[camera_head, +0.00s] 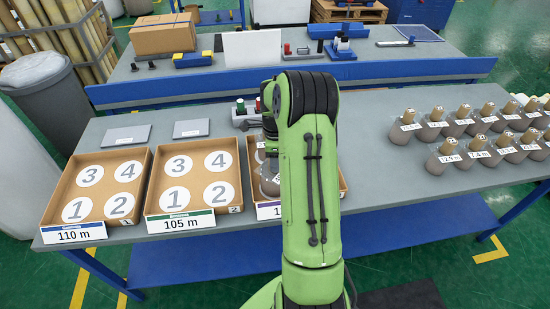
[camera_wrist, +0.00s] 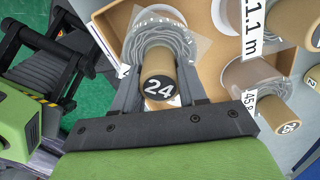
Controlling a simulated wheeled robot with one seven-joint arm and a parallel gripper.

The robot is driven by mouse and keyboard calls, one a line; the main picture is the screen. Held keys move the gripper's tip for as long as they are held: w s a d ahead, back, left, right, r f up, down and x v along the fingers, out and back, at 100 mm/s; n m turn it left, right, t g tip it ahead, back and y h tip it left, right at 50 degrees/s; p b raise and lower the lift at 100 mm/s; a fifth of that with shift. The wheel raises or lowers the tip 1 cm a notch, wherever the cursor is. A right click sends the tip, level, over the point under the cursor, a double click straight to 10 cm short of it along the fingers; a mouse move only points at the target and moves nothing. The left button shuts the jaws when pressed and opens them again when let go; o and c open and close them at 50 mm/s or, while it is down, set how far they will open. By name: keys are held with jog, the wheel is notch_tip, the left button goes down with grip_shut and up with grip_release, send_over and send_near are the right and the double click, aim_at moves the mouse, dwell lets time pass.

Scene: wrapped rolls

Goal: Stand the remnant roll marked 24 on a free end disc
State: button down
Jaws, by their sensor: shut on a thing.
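The roll marked 24 (camera_wrist: 158,88) shows in the wrist view as a brown core with a black numbered end and grey clear wrap around it. My gripper (camera_wrist: 160,62) is shut on it, one finger on each side. It is over or in a cardboard tray; I cannot tell whether its base touches anything. In the head view my arm hides this roll and most of the third tray (camera_head: 268,209). The left tray (camera_head: 48,222) and the middle tray (camera_head: 150,213) each hold white end discs numbered 1 to 4, all bare, such as disc 1 (camera_head: 77,209) and disc 1 (camera_head: 175,200).
Beside the held roll, the wrist view shows a roll tagged 11.1 m (camera_wrist: 287,22) and another tagged roll (camera_wrist: 275,105) close by. Several wrapped rolls (camera_head: 447,155) stand at the right of the table. Two grey plates (camera_head: 127,135) lie behind the trays.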

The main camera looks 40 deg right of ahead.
jog(key=shift+f+b, duration=0.35)
jog(key=shift+f, duration=0.05)
dwell(0.4)
jog(key=c, duration=0.5)
grip_release()
jog(key=shift+c, duration=0.2)
jog(key=shift+r, duration=0.1)
notch_tip(320, 180, up, 16)
jog(key=p, duration=0.2)
jog(key=shift+f, duration=0.2)
